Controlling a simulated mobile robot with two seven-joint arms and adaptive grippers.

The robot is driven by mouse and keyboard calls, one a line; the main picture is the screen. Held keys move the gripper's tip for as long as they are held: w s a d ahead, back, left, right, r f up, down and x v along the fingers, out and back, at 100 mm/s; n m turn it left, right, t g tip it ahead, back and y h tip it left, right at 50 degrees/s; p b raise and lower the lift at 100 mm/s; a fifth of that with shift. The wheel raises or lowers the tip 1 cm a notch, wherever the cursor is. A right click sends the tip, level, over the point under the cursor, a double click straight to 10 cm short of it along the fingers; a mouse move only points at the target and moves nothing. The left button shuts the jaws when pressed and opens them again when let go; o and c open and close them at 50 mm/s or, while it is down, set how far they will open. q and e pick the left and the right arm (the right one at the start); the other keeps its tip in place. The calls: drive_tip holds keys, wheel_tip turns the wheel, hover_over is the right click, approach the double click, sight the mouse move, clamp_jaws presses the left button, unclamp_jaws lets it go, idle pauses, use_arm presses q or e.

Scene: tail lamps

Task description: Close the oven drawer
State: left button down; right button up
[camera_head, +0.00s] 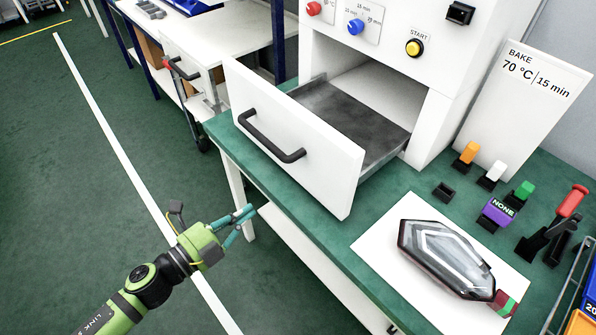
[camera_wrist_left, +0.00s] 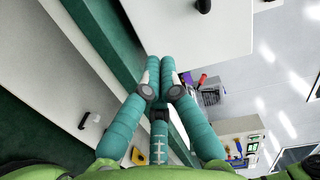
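The oven drawer (camera_head: 300,180) is pulled out of the white oven (camera_head: 385,60). Its white front carries a black bar handle (camera_head: 270,140), and its dark inner tray (camera_head: 350,120) looks empty. My left gripper (camera_head: 246,217) is in front of and below the drawer front, left of the green table edge, apart from the handle. In the left wrist view its teal fingers (camera_wrist_left: 161,62) are together with nothing between them. The white panel at the top of that view (camera_wrist_left: 190,28) appears to be the drawer front, with part of the handle (camera_wrist_left: 203,6). My right gripper is not in view.
A tail lamp (camera_head: 445,258) lies on a white mat (camera_head: 385,245) to the right of the drawer. Coloured switches (camera_head: 467,153) and a BAKE sign (camera_head: 525,100) stand farther right. A white workbench (camera_head: 215,40) is behind on the left. Open green floor (camera_head: 60,180) lies left.

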use_arm(q)
wheel_tip(320, 180, up, 3)
drive_tip(key=s+d+m+g+h, duration=0.1)
drive_tip(key=d+m, duration=0.1)
drive_tip(key=p, duration=0.4)
approach(313, 169)
drive_tip(key=x, duration=0.6)
drive_tip(key=shift+w+d, duration=0.1)
drive_tip(key=shift+w+d+f, duration=0.15)
drive_tip(key=shift+w+d, duration=0.1)
drive_tip(key=shift+d, duration=0.1)
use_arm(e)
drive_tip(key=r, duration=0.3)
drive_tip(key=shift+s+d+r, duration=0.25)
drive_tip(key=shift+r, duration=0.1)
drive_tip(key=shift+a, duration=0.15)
